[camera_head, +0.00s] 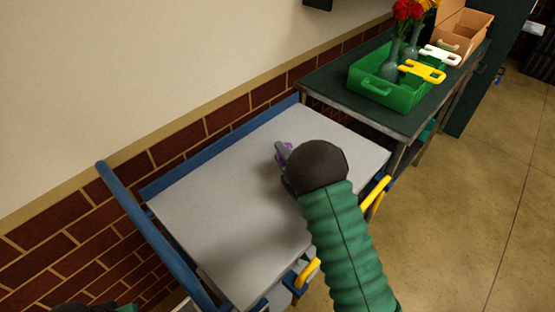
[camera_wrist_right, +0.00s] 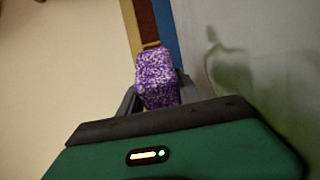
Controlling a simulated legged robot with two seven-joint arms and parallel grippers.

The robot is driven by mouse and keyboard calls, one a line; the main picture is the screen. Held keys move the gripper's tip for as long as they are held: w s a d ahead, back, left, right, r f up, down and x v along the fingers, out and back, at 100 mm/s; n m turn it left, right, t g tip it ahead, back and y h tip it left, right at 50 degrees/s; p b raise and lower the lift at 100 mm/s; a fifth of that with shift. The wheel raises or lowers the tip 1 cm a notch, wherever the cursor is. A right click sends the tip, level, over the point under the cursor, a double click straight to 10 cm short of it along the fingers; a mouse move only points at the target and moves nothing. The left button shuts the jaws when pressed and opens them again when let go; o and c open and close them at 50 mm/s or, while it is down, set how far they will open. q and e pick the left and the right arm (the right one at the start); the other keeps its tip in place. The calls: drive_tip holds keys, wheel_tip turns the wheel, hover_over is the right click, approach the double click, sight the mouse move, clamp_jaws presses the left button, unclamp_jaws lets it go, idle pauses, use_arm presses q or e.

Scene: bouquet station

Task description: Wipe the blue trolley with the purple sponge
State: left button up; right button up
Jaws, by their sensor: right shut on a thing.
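The blue trolley (camera_head: 142,235) stands against the brick wall, with a flat pale grey top and a blue push bar on its left side. My right arm reaches over the top from the lower right. My right gripper (camera_head: 283,155) is shut on the purple sponge (camera_head: 286,149), which is mostly hidden by my wrist in the head view. In the right wrist view the speckled purple sponge (camera_wrist_right: 157,78) sits between the fingers, beside the grey top. I cannot tell whether it touches the surface. A small dark green part at the lower left edge may be my left arm; its gripper is not visible.
A dark table (camera_head: 335,87) adjoins the trolley at the back right. It carries a green crate (camera_head: 405,98) with vases of flowers, yellow and white tools and a cardboard box (camera_head: 468,30). Yellow handles (camera_head: 376,197) stick out at the trolley's front. Its top looks otherwise clear.

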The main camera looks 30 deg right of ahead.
drive_tip(key=shift+s+d+r, duration=0.1)
drive_tip(key=shift+s+d, duration=0.35)
drive_tip(key=shift+s, duration=0.75)
drive_tip(key=shift+s+d+r, duration=0.1)
drive_tip(key=shift+s+d, duration=0.3)
drive_tip(key=shift+s, duration=0.85)
drive_tip(key=shift+s+d+r, duration=0.1)
drive_tip(key=shift+s+d, duration=0.35)
drive_tip(key=shift+s, duration=0.75)
drive_tip(key=shift+s+d+r+b, duration=0.15)
drive_tip(key=shift+s+d, duration=0.25)
drive_tip(key=shift+s, duration=0.8)
drive_tip(key=shift+s+d+f+b, duration=0.1)
drive_tip(key=shift+s+d+b, duration=0.25)
drive_tip(key=shift+s, duration=0.85)
drive_tip(key=shift+s+d+r+b, duration=0.1)
drive_tip(key=shift+s+d, duration=0.4)
drive_tip(key=shift+s, duration=0.7)
wheel_tip(320, 180, up, 6)
drive_tip(key=p, duration=0.5)
wheel_tip(320, 180, up, 3)
drive_tip(key=shift+r+p, duration=0.1)
drive_tip(key=shift+p, duration=1.1)
